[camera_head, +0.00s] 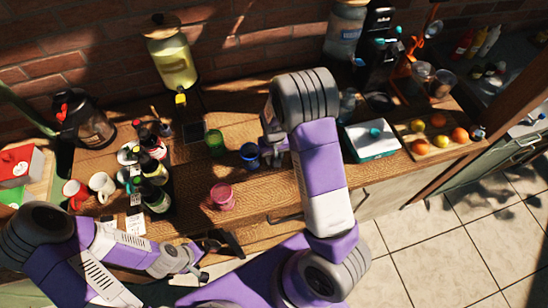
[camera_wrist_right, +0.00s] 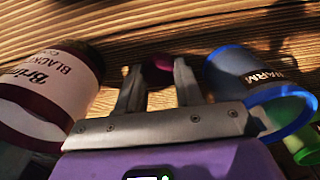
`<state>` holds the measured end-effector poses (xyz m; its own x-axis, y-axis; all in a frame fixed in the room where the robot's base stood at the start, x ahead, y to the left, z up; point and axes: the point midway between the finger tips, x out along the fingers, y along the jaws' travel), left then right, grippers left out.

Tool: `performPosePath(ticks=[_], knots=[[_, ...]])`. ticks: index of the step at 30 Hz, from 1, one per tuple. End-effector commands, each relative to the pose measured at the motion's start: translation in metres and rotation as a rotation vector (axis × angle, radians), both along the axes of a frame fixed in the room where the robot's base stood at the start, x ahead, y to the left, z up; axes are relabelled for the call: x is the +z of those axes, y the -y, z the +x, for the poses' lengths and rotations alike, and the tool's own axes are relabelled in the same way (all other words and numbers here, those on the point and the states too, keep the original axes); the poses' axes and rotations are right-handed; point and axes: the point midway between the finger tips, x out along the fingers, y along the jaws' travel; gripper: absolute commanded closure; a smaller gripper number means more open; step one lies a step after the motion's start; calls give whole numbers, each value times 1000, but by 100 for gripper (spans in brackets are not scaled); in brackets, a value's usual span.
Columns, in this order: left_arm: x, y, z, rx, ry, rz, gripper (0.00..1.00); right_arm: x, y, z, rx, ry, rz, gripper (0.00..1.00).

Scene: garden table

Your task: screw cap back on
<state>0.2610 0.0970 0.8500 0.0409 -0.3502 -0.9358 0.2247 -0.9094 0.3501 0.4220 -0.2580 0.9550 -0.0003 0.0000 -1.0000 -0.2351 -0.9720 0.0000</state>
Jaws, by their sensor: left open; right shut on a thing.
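My right gripper (camera_head: 268,142) hangs over the table, just right of the blue cup (camera_head: 250,155). In the right wrist view its fingers (camera_wrist_right: 157,85) are shut on a small dark red round cap (camera_wrist_right: 157,72). At left in that view is a container (camera_wrist_right: 48,85) with a white and maroon label reading "Brim… Blackc…"; I cannot match it surely to one in the head view. Dark bottles (camera_head: 156,170) stand in a cluster at left on the table. My left gripper (camera_head: 200,265) is open and empty near the table's front edge.
A green cup (camera_head: 215,143) and pink cup (camera_head: 222,196) stand near the blue cup. White mugs (camera_head: 101,184) stand at left, a yellow drink jar (camera_head: 173,66) at the back. A white box (camera_head: 370,142) and fruit board (camera_head: 433,148) are at right.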

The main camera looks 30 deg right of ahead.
Motion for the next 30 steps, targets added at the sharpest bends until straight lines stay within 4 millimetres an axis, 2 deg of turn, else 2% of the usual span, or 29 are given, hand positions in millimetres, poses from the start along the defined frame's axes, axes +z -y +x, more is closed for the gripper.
performPosePath(ticks=[12, 15, 20, 29, 30], knots=[[7, 0, 0, 0, 0, 0, 0, 76, 0, 1, 1, 5, 1, 92], [8, 0, 0, 0, 0, 0, 0, 89, -1, 1, 0, 3, 1, 92], [9, 0, 0, 0, 0, 0, 0, 98, 0, 0, 0, 1, 0, 92], [9, 0, 0, 0, 0, 0, 0, 98, 0, 0, 0, 0, 0, 92], [8, 0, 0, 0, 0, 0, 3, 98, 0, 0, 0, 0, 0, 92]])
